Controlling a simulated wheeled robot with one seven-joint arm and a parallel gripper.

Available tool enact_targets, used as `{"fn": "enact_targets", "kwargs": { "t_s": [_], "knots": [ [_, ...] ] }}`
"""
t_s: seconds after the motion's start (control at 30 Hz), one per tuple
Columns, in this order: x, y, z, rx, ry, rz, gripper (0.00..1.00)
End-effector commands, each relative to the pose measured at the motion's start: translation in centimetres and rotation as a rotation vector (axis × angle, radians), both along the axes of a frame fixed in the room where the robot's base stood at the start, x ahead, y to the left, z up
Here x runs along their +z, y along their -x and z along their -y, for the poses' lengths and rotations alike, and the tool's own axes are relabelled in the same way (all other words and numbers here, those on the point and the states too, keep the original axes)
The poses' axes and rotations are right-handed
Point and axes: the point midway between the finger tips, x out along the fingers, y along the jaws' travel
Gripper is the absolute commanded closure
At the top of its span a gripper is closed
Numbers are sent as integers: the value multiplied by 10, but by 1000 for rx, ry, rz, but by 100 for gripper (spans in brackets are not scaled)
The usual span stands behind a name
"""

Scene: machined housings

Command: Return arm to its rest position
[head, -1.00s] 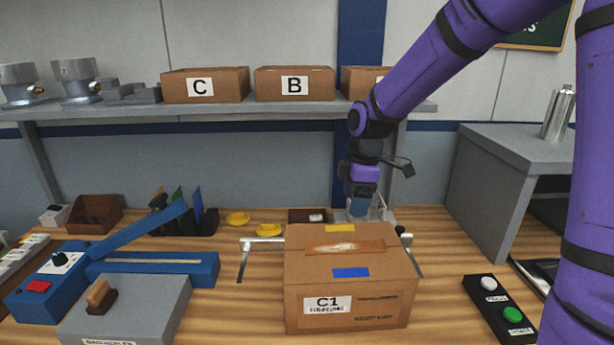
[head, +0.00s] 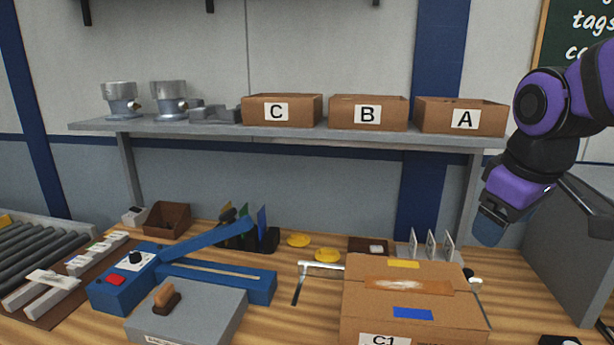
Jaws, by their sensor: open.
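My arm, purple and black, reaches in from the right edge in the head view. My gripper (head: 490,229) hangs at its end, pointing down, to the right of the shelf and above the bench. It is open, with nothing seen in it and touching nothing. A closed cardboard carton (head: 410,292) marked C1 stands on the bench below and to the left of my gripper, its lower part cut off by the frame.
A grey shelf (head: 300,134) holds open boxes C (head: 282,108), B (head: 367,111) and A (head: 462,114). A blue sealer (head: 215,280) is left of the carton. A grey stand (head: 575,258) is close at right, beside my arm.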

Motion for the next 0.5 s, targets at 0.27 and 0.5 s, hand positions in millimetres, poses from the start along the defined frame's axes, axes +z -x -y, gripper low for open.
{"fn": "enact_targets", "kwargs": {
  "t_s": [0.27, 0.5],
  "knots": [
    [16, 62, 11, -264, -123, 114, 24],
    [18, 94, 18, -410, -219, 165, 24]
  ]
}}
